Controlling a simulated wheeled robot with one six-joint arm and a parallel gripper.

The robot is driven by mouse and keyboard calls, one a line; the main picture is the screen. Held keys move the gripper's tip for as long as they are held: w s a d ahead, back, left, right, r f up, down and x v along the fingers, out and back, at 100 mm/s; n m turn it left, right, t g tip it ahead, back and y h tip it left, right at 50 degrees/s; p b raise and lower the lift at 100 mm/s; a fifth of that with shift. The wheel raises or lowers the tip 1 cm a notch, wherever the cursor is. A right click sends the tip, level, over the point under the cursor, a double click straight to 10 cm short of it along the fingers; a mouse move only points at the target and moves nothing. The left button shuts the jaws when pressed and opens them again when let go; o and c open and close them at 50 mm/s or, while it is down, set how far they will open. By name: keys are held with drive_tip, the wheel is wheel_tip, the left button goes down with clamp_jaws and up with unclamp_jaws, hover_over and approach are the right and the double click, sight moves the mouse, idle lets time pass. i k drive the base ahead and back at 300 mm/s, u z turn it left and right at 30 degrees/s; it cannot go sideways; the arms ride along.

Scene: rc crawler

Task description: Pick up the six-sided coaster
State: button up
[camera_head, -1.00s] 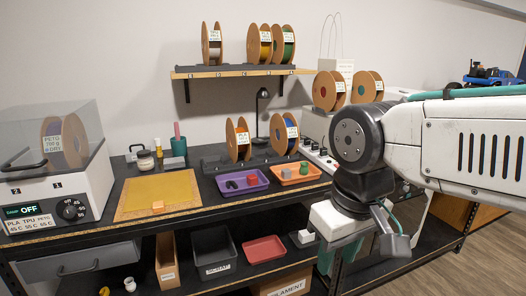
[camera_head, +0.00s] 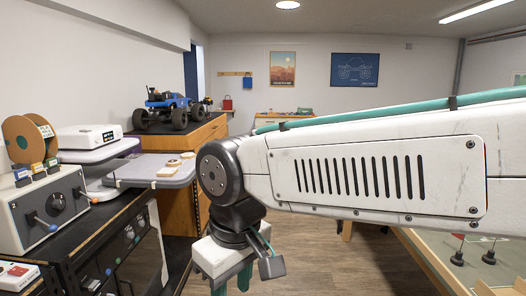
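Several small tan, wood-coloured pieces lie on a grey plate (camera_head: 140,170) that sticks out from a white-topped machine at the left. One piece (camera_head: 188,155) is at the plate's right, and others are just in front of it. They are too small to tell which is the six-sided coaster. My gripper (camera_head: 232,286) hangs low at the bottom centre, in front of and below the plate, touching none of the pieces. Its two teal fingers stand apart with a gap between them, and their tips are cut off by the frame edge.
A blue crawler truck (camera_head: 165,108) sits on a wooden cabinet (camera_head: 205,135) behind the plate. A wood-edged table (camera_head: 425,262) is at lower right. Open wooden floor lies between.

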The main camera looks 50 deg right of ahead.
sight(185, 156)
drive_tip(key=z, duration=0.95)
drive_tip(key=i, duration=2.2)
drive_tip(key=u, duration=0.95)
